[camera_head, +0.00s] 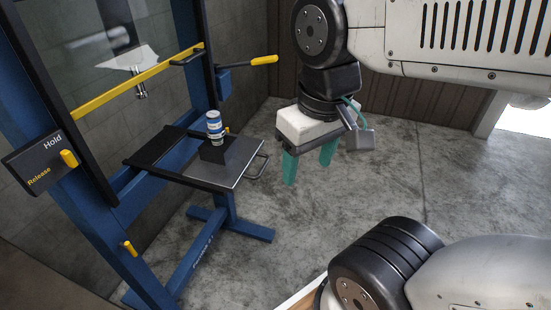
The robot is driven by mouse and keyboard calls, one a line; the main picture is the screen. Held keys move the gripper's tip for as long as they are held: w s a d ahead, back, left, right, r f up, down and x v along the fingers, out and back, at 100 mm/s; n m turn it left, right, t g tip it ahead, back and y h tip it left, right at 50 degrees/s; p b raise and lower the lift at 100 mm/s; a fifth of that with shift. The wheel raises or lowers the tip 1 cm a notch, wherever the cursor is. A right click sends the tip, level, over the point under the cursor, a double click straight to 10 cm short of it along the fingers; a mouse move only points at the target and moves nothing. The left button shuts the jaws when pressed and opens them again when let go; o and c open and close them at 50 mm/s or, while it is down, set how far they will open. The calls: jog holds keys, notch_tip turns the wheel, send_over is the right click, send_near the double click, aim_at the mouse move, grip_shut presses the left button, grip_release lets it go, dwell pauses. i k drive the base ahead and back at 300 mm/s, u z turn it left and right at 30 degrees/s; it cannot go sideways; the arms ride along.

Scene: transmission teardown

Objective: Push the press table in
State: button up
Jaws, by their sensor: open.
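The press table (212,183) is a flat metal plate on black rails, sticking out of the blue press frame toward the right. A wire handle (258,167) is on its right edge. A dark block (232,152) stands on the plate, with a small blue and white cylinder (214,124) upright at it. My gripper (307,170) has teal fingers pointing down. It is open and empty, to the right of the handle and apart from it in the picture.
The blue press frame (228,205) has a yellow-edged clear guard (140,78), a lever with a yellow grip (264,60) and a Hold/Release panel (43,160). The concrete floor (400,170) is clear to the right of the press.

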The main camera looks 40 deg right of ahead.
aim_at(223, 167)
jog(key=z, duration=0.15)
jog(key=i, duration=0.45)
jog(key=z, duration=0.1)
jog(key=k, duration=0.5)
jog(key=z, duration=1.2)
jog(key=i, duration=0.4)
jog(key=u, duration=2.5)
